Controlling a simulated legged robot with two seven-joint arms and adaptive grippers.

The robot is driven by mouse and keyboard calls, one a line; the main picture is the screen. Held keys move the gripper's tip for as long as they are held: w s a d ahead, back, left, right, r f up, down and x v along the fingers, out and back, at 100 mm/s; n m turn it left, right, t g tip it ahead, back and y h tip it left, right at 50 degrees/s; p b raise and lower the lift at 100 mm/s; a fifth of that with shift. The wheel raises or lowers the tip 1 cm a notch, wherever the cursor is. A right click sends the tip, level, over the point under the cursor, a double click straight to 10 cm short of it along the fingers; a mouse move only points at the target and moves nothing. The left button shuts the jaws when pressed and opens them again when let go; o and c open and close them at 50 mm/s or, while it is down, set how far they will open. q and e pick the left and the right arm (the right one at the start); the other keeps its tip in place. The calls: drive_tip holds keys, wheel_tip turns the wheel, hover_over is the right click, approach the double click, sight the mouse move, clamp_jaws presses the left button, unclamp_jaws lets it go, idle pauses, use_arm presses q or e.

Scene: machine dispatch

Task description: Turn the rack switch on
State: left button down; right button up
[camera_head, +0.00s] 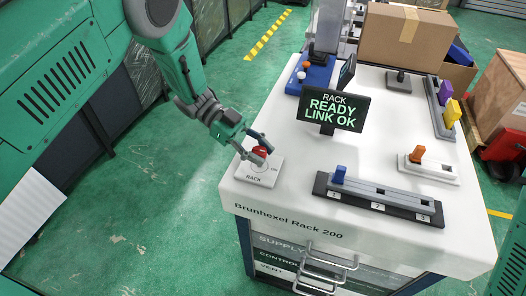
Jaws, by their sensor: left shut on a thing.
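The rack switch (259,174) is a white plate marked RACK with a red knob (260,152), at the left corner of the white rack top (300,185). My left gripper (260,151) reaches down from the upper left. Its fingers are shut on the red knob, one on each side, and partly hide it. A black display (334,107) behind the switch reads "RACK READY LINK OK" in green.
A slider rail with a blue handle (339,174) and numbered marks lies right of the switch. An orange lever (417,154) sits behind it. Purple (445,92) and yellow (453,112) handles stand farther back. A cardboard box (403,37) is at the back. Green floor is open to the left.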

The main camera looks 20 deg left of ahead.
use_arm(q)
drive_tip(key=shift+w+a, duration=0.15)
drive_tip(key=shift+a, duration=0.05)
idle(0.3)
drive_tip(key=c, duration=1.3)
unclamp_jaws()
drive_tip(key=shift+o, duration=0.8)
drive_tip(key=shift+a, duration=0.2)
use_arm(e)
drive_tip(key=shift+w+a, duration=0.1)
drive_tip(key=shift+a, duration=0.15)
drive_tip(key=shift+r, duration=0.1)
use_arm(q)
drive_tip(key=shift+w+a+r, duration=0.15)
drive_tip(key=shift+a+r, duration=0.1)
drive_tip(key=shift+a, duration=0.25)
drive_tip(key=v, duration=1.1)
drive_tip(key=shift+f, duration=0.25)
drive_tip(key=shift+w, duration=0.1)
use_arm(e)
drive_tip(key=shift+d, duration=0.1)
